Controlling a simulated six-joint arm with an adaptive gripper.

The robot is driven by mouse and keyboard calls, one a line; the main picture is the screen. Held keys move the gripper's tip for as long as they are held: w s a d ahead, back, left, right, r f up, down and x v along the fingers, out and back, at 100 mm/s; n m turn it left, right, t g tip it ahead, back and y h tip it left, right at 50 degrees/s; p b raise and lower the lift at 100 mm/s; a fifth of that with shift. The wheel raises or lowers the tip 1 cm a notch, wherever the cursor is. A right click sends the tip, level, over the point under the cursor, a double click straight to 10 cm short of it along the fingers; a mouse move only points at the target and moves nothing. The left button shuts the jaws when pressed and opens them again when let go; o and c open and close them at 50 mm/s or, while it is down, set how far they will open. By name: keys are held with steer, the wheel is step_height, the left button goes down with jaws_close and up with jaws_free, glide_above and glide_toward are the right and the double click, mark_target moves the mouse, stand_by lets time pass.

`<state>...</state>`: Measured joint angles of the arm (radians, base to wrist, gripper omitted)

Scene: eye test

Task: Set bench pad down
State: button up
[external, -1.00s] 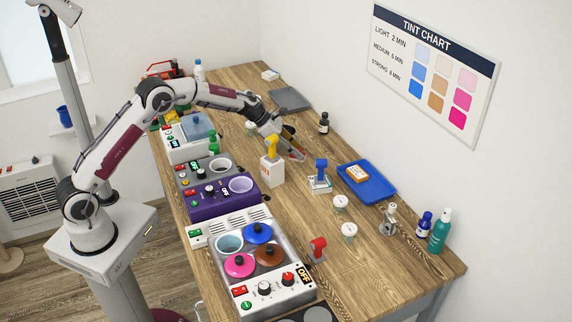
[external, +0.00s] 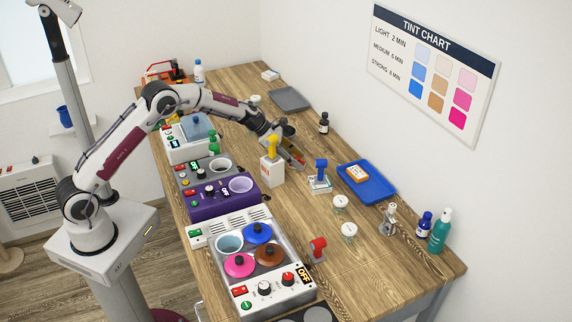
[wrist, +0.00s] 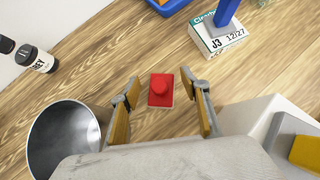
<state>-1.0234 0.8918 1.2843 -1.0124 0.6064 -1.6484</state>
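My gripper (external: 297,160) is low over the bench, beside the white box with the yellow handle (external: 272,147). In the wrist view its two yellow-lined fingers (wrist: 161,112) stand wide apart.
A metal cup (wrist: 65,138) stands close on the left in the wrist view, with a dark bottle (wrist: 34,58) beyond. A boxed stamp with a blue handle (external: 320,175) and a blue tray (external: 378,190) stand nearer the wall. Heaters (external: 222,200) line the other edge.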

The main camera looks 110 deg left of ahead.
steer(key=shift+s+r, duration=0.1)
steer(key=shift+r, duration=0.1)
steer(key=shift+s+r, duration=0.35)
steer(key=shift+r, duration=0.05)
steer(key=v, duration=1)
steer(key=shift+s+d+r, duration=0.2)
steer(key=shift+r, duration=0.1)
stand_by(0.3)
stand_by(0.4)
